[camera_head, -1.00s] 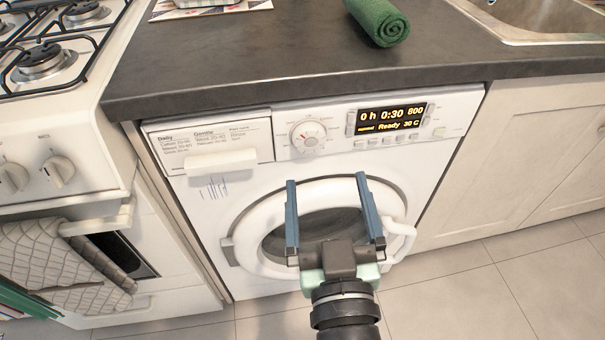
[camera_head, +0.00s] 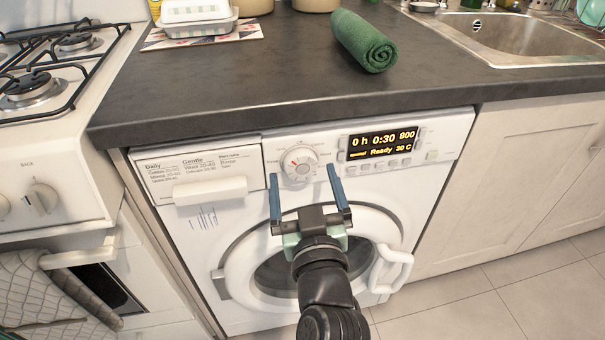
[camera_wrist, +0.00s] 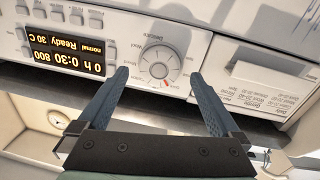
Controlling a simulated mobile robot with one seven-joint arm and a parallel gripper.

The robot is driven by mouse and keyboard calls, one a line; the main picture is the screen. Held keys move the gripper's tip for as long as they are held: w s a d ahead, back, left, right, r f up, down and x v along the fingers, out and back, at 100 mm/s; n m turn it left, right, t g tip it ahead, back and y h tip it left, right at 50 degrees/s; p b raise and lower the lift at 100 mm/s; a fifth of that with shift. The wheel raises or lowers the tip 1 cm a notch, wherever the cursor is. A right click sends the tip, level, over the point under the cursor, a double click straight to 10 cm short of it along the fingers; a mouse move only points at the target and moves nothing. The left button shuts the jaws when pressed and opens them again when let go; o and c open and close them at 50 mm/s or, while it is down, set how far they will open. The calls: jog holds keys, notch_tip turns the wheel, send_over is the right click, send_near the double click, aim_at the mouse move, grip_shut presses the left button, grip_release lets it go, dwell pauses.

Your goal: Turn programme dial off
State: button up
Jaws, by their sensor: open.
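The programme dial (camera_head: 299,161) is a round white knob with a red pointer mark on the washer's control panel, left of the lit display. In the wrist view the dial (camera_wrist: 159,62) appears upside down, between and beyond my fingertips. My gripper (camera_head: 304,172) is open and empty, with its two blue fingers wide apart, pointing at the panel. In the head view the fingertips lie on either side of the dial's lower part. I see no contact with the dial. The display (camera_head: 384,145) reads 0 h 0:30, 800, Ready, 30 C.
The detergent drawer (camera_head: 200,175) is left of the dial. The dark counter edge (camera_head: 290,125) overhangs the panel. The washer door's white handle (camera_head: 391,268) is at lower right. A rolled green towel (camera_head: 364,41) lies on the counter. A cooker (camera_head: 45,190) stands at left.

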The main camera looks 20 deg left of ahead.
jog(key=shift+x, duration=0.9)
jog(key=c, duration=1.4)
